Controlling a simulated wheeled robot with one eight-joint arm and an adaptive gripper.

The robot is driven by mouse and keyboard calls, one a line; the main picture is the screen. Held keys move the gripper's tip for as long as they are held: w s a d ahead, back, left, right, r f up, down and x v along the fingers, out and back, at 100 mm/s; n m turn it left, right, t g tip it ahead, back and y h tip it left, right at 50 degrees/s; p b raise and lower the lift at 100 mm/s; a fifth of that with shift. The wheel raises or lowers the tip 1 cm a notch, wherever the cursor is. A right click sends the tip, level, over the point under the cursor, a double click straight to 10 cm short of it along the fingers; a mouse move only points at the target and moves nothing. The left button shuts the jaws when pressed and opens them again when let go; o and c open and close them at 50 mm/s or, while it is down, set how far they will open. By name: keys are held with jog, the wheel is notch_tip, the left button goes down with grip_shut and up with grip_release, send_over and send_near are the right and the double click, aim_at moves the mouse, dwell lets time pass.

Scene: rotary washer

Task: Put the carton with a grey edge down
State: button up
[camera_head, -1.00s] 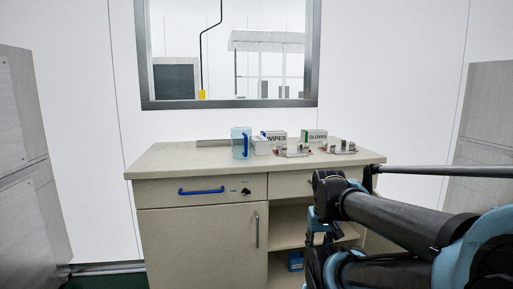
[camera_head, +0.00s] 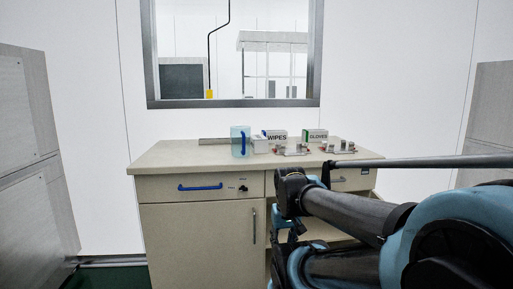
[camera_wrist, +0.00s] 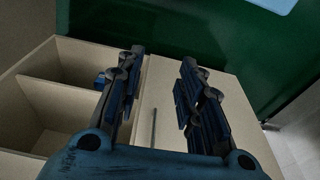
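No carton shows in my gripper (camera_wrist: 160,60). Its two fingers stand apart with nothing visible between them in the wrist view. In the head view, a white carton marked WIPES (camera_head: 276,136) with a dark greyish edge stands upright at the back of the counter. A carton marked GLOVES (camera_head: 315,136) with a green edge stands to its right. The edge colours are too small to be sure of.
The cabinet (camera_head: 200,228) has a beige counter (camera_head: 172,157) with free room at left and front. A clear blue-handled jug (camera_head: 237,143), a small white box (camera_head: 260,146) and metal fixtures (camera_head: 292,150) stand on it.

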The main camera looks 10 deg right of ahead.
jog(key=o, duration=0.9)
notch_tip(320, 180, up, 2)
jog(key=shift+w+a+r, duration=0.1)
jog(key=shift+a, duration=0.05)
notch_tip(320, 180, up, 34)
jog(key=n+t+y, duration=0.2)
jog(key=t, duration=0.5)
send_over(259, 137)
jog(key=s+d, duration=0.2)
jog(key=s, duration=1.1)
jog(key=x, duration=1.7)
jog(key=shift+d, duration=0.25)
